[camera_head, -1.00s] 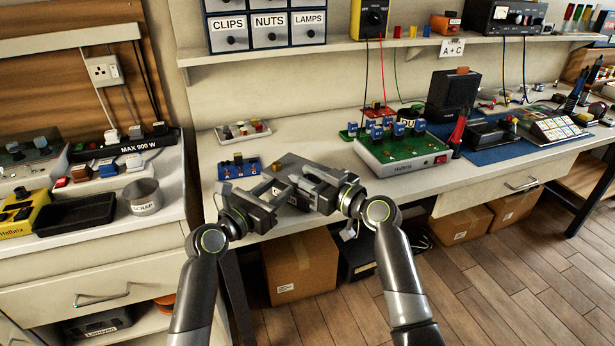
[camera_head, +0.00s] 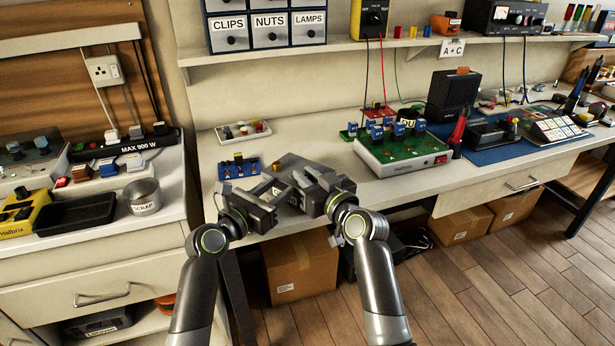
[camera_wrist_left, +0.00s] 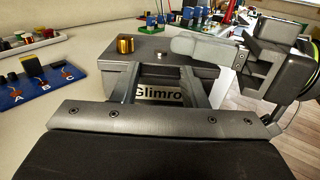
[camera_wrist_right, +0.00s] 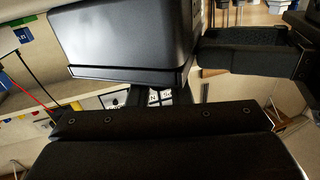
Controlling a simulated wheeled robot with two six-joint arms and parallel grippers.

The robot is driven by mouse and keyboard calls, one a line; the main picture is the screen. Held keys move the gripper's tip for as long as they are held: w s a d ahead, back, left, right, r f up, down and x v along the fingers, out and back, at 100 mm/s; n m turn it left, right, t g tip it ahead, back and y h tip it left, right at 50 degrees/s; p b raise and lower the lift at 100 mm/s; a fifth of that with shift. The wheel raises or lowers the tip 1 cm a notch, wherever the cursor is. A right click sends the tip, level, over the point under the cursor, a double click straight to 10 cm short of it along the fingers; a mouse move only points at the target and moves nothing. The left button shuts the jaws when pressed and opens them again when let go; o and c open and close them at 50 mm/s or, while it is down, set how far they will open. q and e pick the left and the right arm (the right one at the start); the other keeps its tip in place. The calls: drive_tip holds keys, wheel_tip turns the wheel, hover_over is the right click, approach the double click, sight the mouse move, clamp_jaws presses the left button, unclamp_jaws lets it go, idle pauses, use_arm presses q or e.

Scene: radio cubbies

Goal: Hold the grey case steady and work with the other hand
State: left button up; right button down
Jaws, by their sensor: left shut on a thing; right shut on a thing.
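The grey case (camera_head: 289,162) lies at the front edge of the bench in the head view. The left wrist view shows its face (camera_wrist_left: 158,93) lettered "Glimro" and a brass-coloured knob (camera_wrist_left: 125,45) on top. My left gripper (camera_head: 268,196) is shut on the near left side of the case. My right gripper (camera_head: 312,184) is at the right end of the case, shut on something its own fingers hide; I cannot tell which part. In the right wrist view a large dark grey body (camera_wrist_right: 125,35) fills the top, just beyond the fingers.
A blue switch board (camera_head: 240,168) and a white parts tray (camera_head: 243,131) stand behind and left of the case. A green circuit unit (camera_head: 402,150) stands close on the right. The scrap tin (camera_head: 143,197) and a black tray (camera_head: 75,214) are on the left counter.

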idle(0.3)
drive_tip(key=c, duration=1.4)
unclamp_jaws()
drive_tip(key=shift+o, duration=0.2)
drive_tip(key=shift+d, duration=0.1)
drive_tip(key=v, duration=1.2)
drive_tip(key=shift+o, duration=0.3)
